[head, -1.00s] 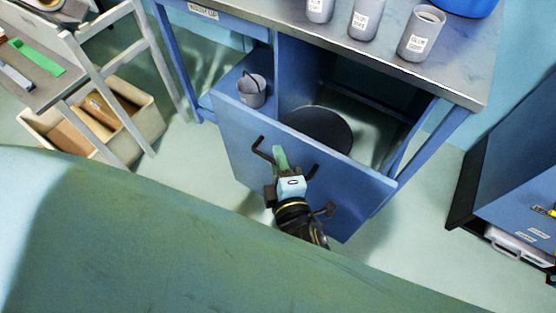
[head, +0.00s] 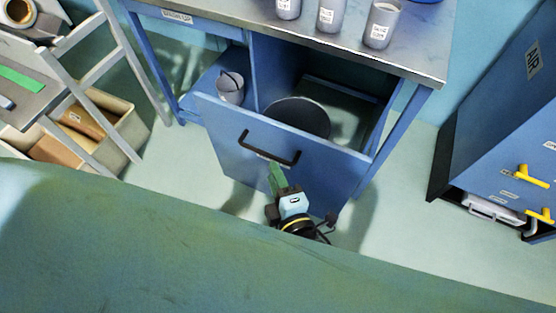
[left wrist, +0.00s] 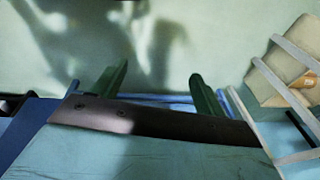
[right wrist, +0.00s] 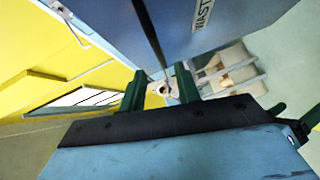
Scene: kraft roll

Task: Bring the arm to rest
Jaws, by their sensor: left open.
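My right gripper (head: 277,176) is in front of the pulled-out blue drawer (head: 335,170) in the head view. Its green fingers point up toward the drawer front, just below the black bar handle (head: 270,153), and look clear of it. In the right wrist view, the right gripper's fingers (right wrist: 159,86) stand apart with nothing held between them. My left gripper (left wrist: 158,82) shows only in the left wrist view. Its green fingers are wide apart and empty, over pale floor.
The blue bench (head: 405,62) carries several grey labelled cups. A grey bucket (head: 231,88) stands on its shelf. A round dark lid or disc (head: 298,118) shows in the drawer. A blue cabinet (head: 500,120) stands right, a ladder-like rack (head: 110,60) and crate (head: 125,120) left.

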